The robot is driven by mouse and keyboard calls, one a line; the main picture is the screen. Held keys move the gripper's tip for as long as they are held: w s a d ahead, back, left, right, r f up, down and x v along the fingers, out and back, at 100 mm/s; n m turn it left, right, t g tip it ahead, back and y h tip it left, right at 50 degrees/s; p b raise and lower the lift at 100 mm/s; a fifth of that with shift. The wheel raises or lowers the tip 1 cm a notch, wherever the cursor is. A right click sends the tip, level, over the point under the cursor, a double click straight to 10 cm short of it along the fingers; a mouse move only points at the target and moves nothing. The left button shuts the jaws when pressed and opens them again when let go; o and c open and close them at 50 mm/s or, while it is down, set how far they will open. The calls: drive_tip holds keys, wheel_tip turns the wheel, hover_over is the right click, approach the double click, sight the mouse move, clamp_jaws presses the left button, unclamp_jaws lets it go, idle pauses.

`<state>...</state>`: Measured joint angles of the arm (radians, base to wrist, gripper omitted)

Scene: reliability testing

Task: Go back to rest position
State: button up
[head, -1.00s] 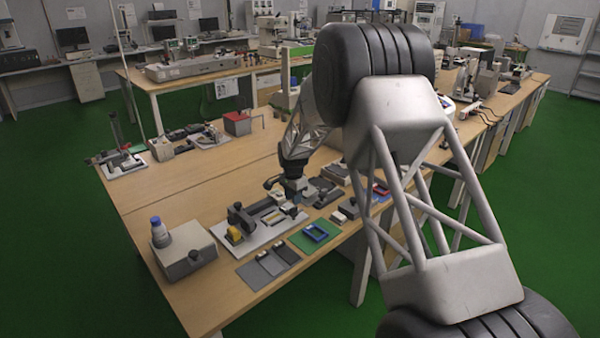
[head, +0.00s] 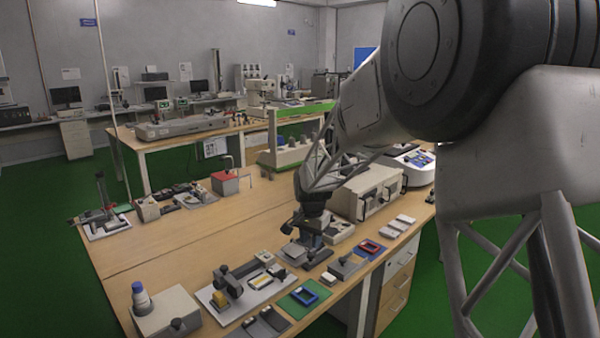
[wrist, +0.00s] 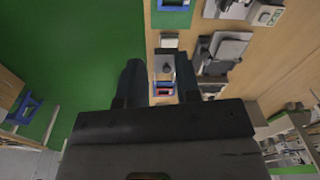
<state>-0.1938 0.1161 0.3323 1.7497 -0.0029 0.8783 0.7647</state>
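My gripper (head: 310,250) hangs at the end of my arm over the near right side of the wooden bench (head: 180,248), above small fixtures. In the wrist view my gripper (wrist: 158,72) shows two dark fingers set well apart, with nothing held between them. Beyond the gap lie the bench edge, a small grey-white part (wrist: 165,66) and a red-and-blue tray (wrist: 163,90). The tray also shows in the head view (head: 370,247), right of my gripper. Height above the bench is hard to judge.
A green mat with a blue frame (head: 304,293) and a fixture with a yellow block (head: 232,284) lie in front. A beige box with a blue-capped bottle (head: 142,300) is at front left. A beige instrument (head: 368,192) stands behind right. The bench's left middle is clear.

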drive_tip(key=s+d+r+n, duration=0.1)
drive_tip(key=s+d+r, duration=0.25)
drive_tip(key=s, duration=0.35)
drive_tip(key=s+d+r+n+t, duration=0.1)
drive_tip(key=s+d+r, duration=0.25)
drive_tip(key=s, duration=0.45)
drive_tip(key=s+d+r+n, duration=0.1)
drive_tip(key=s+d+r, duration=0.25)
drive_tip(key=s, duration=0.35)
drive_tip(key=s+d+n, duration=0.1)
drive_tip(key=s+d, duration=0.1)
drive_tip(key=s, duration=1)
drive_tip(key=s+d+n, duration=0.2)
drive_tip(key=s, duration=1)
drive_tip(key=shift+s+d+f+t, duration=0.25)
drive_tip(key=shift+s+d+t, duration=0.05)
drive_tip(key=shift+d+t, duration=0.1)
drive_tip(key=shift+o, duration=0.4)
